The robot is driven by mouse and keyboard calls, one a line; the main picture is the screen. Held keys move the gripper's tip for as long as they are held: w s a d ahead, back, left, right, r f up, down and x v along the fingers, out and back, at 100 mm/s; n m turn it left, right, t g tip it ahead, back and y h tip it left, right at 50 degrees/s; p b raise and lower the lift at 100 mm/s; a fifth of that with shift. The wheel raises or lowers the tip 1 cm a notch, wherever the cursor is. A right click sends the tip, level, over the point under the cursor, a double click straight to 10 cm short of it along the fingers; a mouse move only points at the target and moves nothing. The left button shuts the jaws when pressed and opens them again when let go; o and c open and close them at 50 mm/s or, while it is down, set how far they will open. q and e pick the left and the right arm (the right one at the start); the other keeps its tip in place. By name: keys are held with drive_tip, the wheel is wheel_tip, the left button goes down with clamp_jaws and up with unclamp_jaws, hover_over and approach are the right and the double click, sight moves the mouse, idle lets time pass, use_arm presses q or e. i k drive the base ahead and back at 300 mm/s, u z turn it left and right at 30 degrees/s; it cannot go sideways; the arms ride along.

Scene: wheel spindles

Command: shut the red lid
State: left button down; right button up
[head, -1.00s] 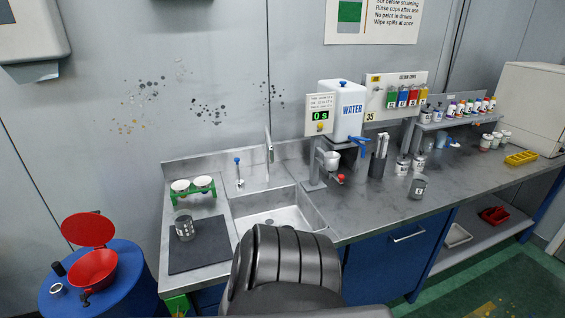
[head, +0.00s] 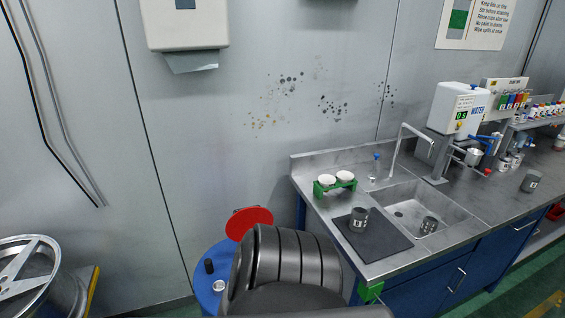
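The red lid (head: 249,223) stands raised and open above the blue drum (head: 205,292) at the lower middle of the head view. The black ribbed part of my own body covers much of the drum. The red bowl under the lid, seen a second ago, is hidden behind it now. Neither of my grippers is in view.
A black item (head: 209,266) and a small metal ring (head: 219,286) sit on the drum top. To the right is the steel sink counter (head: 465,232) with a dark mat (head: 385,245) and a cup (head: 359,219). A silver wheel (head: 28,270) stands at far left.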

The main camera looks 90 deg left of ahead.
sight(242, 220)
drive_tip(key=k, duration=0.65)
drive_tip(key=u, duration=1.85)
